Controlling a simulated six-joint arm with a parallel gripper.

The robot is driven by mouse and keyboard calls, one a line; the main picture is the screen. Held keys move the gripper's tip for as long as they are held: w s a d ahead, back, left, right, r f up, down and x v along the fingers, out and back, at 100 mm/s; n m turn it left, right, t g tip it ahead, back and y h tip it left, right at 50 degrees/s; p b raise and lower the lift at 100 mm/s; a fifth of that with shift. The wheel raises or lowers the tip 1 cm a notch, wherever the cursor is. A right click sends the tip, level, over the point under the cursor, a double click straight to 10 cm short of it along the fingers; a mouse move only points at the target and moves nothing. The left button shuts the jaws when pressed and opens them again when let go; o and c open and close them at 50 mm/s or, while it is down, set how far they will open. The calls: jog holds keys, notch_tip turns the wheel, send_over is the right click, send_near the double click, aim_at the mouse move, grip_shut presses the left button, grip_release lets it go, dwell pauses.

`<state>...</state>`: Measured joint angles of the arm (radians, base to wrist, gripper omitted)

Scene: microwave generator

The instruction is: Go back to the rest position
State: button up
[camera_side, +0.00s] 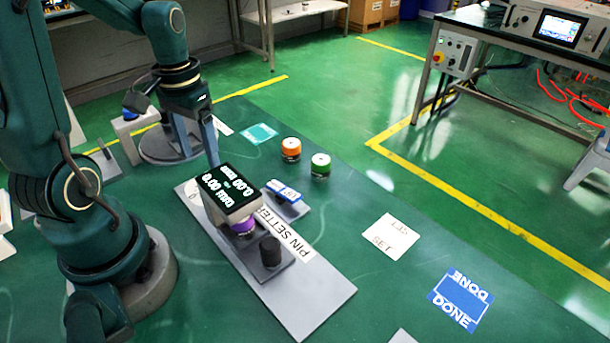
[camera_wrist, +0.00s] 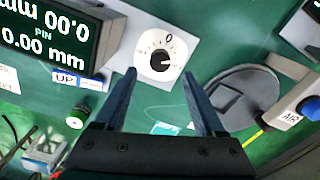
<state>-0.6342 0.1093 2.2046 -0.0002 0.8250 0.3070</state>
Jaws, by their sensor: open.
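My gripper (camera_side: 197,158) hangs from the arm above the left end of the pin setter plate (camera_side: 312,300). In the wrist view my gripper (camera_wrist: 159,74) has its two fingers spread with nothing between them. Beyond the fingertips is a white dial (camera_wrist: 158,60) with a black knob (camera_wrist: 161,62) and a 0 mark. I cannot tell how far above the dial the fingers are. A black display (camera_side: 230,190) stands on the plate and also shows in the wrist view (camera_wrist: 42,30), reading 0.00 mm.
A white SET card (camera_side: 390,238) and a blue DONE card (camera_side: 461,300) lie to the right. A round grey disc (camera_wrist: 240,98) and an AIR box (camera_wrist: 300,112) are at the wrist view's right.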

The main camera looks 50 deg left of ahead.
jog(key=s+d+r+m+t, duration=0.1)
jog(key=d+r, duration=0.2)
jog(key=d, duration=0.1)
jog(key=d+r+m+t, duration=0.1)
jog(key=d+r+t, duration=0.1)
jog(key=d, duration=0.2)
jog(key=s+d+r+m+t, duration=0.1)
jog(key=d+r+t, duration=0.1)
jog(key=d+r, duration=0.1)
jog(key=shift+s+d+r+m, duration=0.3)
jog(key=shift+d, duration=0.3)
jog(key=shift+s+d+t, duration=0.3)
jog(key=shift+s+d, duration=0.1)
jog(key=shift+d, duration=0.05)
